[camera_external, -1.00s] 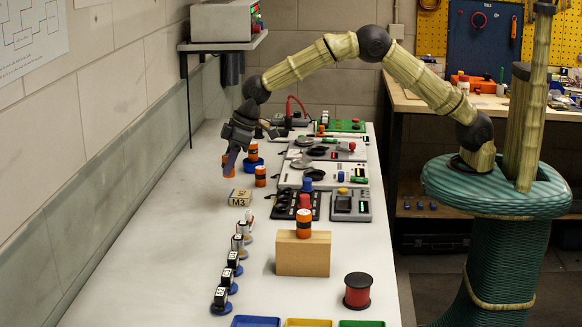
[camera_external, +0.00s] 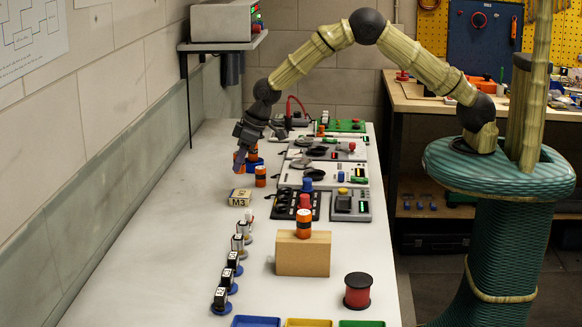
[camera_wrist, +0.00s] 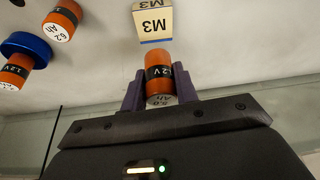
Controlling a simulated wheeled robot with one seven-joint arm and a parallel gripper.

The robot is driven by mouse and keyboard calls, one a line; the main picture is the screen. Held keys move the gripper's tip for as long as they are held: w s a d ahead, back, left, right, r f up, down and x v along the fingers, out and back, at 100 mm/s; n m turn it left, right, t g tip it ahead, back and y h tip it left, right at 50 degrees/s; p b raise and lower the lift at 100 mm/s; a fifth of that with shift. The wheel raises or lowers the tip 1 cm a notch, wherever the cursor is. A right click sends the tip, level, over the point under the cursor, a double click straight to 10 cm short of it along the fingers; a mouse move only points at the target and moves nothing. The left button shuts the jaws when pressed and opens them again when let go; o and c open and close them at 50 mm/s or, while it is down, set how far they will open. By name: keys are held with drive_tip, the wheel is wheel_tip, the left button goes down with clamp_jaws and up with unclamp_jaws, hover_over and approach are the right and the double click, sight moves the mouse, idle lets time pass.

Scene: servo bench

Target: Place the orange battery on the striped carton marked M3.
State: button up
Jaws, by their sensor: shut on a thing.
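My gripper (camera_external: 241,163) is shut on an orange battery (camera_wrist: 158,60) with a black band; in the wrist view the battery sits between the two purple fingers (camera_wrist: 156,88). In the external view the held battery is mostly hidden by the gripper. The M3 carton (camera_external: 240,197) is a small tan box lying on the bench, nearer the external camera than the gripper. It also shows in the wrist view (camera_wrist: 153,22), just beyond the battery's end, with a dark stripe along its edge. Its top is bare. The battery is apart from it.
Another stands on a tan block (camera_external: 303,254). Instrument panels fill the right; bare bench lies left.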

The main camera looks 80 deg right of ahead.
sight(243, 172)
drive_tip(key=shift+f, duration=1.15)
drive_tip(key=shift+f, duration=0.15)
drive_tip(key=shift+f+p, duration=0.55)
drive_tip(key=shift+f, duration=1.15)
drive_tip(key=shift+f, duration=0.2)
drive_tip(key=o, duration=1)
drive_tip(key=shift+o, duration=0.2)
drive_tip(key=shift+r, duration=0.15)
